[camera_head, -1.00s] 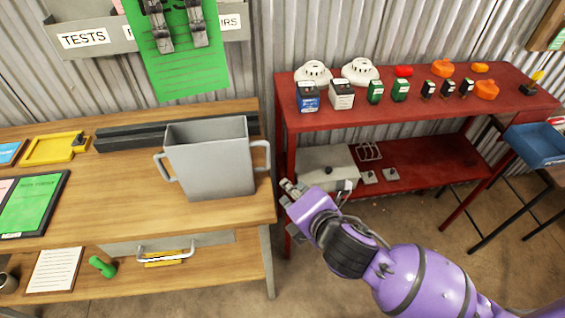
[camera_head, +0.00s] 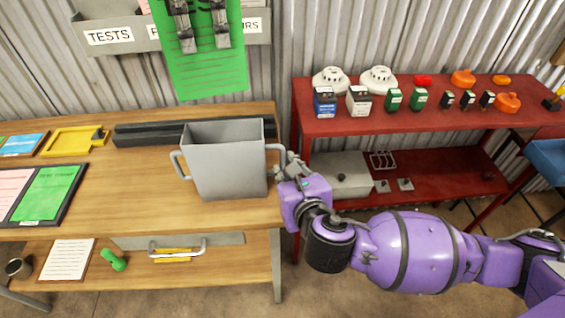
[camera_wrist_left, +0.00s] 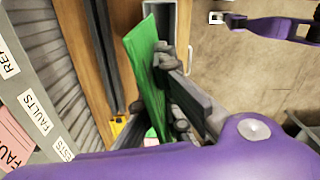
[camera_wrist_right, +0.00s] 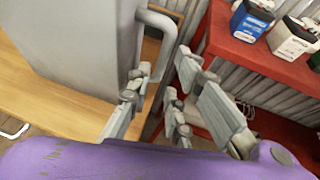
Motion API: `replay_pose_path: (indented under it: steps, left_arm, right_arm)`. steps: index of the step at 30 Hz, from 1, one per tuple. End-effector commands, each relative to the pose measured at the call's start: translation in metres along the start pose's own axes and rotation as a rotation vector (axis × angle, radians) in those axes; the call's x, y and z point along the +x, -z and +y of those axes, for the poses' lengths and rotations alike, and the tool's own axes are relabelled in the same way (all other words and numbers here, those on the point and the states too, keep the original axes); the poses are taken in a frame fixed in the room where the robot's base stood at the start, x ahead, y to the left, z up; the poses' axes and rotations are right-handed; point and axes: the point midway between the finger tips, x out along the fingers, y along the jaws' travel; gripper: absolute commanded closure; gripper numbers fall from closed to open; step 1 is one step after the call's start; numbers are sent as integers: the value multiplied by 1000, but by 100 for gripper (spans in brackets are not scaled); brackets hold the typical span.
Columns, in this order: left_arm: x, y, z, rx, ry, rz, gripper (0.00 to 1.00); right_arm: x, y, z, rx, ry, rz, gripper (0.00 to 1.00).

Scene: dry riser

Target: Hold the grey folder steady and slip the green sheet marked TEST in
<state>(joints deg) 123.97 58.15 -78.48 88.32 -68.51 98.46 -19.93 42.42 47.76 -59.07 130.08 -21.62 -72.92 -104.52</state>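The grey folder (camera_head: 228,170), an open-topped upright holder with a handle on each side, stands on the wooden bench. My right gripper (camera_head: 290,165) is at its right handle; in the right wrist view the fingers (camera_wrist_right: 172,105) are apart, with the handle (camera_wrist_right: 153,60) between or just beyond them. Contact is unclear. My left gripper (camera_head: 202,38) is at the top of the head view, holding the green sheet (camera_head: 208,78) in the air above and behind the folder. The sheet also shows at the fingers in the left wrist view (camera_wrist_left: 145,70). Its heading is mostly hidden.
A dark bar (camera_head: 150,134) lies behind the folder. A grey wall pocket labelled TESTS (camera_head: 108,36) hangs above. A dark board (camera_head: 75,195) with a green card and a yellow tray (camera_head: 72,141) lie left. A red shelf (camera_head: 400,122) with detectors and batteries stands right.

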Motion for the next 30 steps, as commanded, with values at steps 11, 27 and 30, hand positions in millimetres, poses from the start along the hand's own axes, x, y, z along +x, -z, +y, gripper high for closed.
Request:
replay_pose_path:
  steps: [11, 27, 30]
  left_arm:
    - [0, 0, 0, 0, 0, 0, 100]
    - [0, 0, 0, 0, 0, 0, 100]
    - [0, 0, 0, 0, 0, 0, 100]
  right_arm:
    - [46, 0, 0, 2, -1, 0, 81]
    - [48, 0, 0, 3, -1, 1, 100]
    - [48, 0, 0, 3, -1, 1, 100]
